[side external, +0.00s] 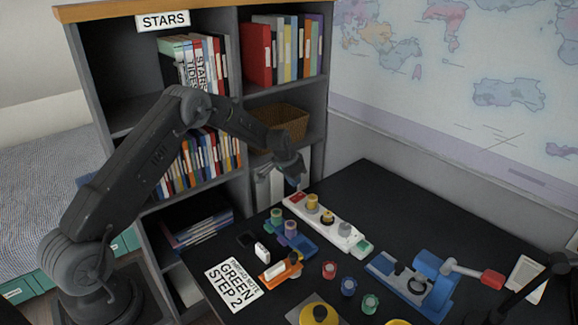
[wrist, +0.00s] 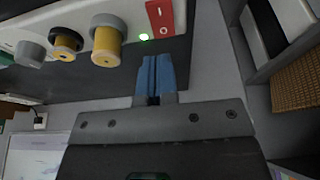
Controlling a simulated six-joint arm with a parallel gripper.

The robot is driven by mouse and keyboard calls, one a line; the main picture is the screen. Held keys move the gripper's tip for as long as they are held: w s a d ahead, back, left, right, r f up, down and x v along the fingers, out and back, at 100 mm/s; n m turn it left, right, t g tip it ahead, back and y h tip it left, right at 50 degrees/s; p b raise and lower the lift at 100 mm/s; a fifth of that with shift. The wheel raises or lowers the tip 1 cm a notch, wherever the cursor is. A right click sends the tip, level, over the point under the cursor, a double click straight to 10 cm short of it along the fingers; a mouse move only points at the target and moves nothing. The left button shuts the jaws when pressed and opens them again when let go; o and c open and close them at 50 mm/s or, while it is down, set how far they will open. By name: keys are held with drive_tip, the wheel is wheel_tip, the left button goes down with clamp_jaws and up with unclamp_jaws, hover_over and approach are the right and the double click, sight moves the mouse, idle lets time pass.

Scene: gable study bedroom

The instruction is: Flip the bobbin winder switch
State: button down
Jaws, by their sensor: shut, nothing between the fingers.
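The bobbin winder (side external: 345,235) is a long white unit on the black desk. It carries yellow spools (wrist: 107,45) and a grey knob (wrist: 30,52). Its red rocker switch (side external: 297,198), marked with a white I and O, is at its far left end and also shows in the wrist view (wrist: 161,18). A small green light (wrist: 143,37) glows beside the switch. My gripper (side external: 296,183) is above that end, its blue fingers (wrist: 155,62) shut and empty. In the wrist view the fingertips are just below the switch, apart from it in the picture; I cannot tell the height gap.
A blue tray with spools (side external: 300,245), an orange-based block (side external: 281,268), a paper card (side external: 233,286) and several small coloured spools (side external: 349,287) lie nearby. A blue machine with a red handle (side external: 430,275) is at right. The shelf (side external: 240,150) stands close behind my gripper.

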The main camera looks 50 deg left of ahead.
sight(302, 195)
drive_tip(key=v, duration=0.8)
drive_tip(key=shift+w+d+r, duration=0.1)
drive_tip(key=shift+w+r, duration=0.15)
drive_tip(key=shift+w, duration=0.4)
drive_tip(key=x, duration=1.2)
drive_tip(key=shift+s+f, duration=0.1)
drive_tip(key=shift+f, duration=0.9)
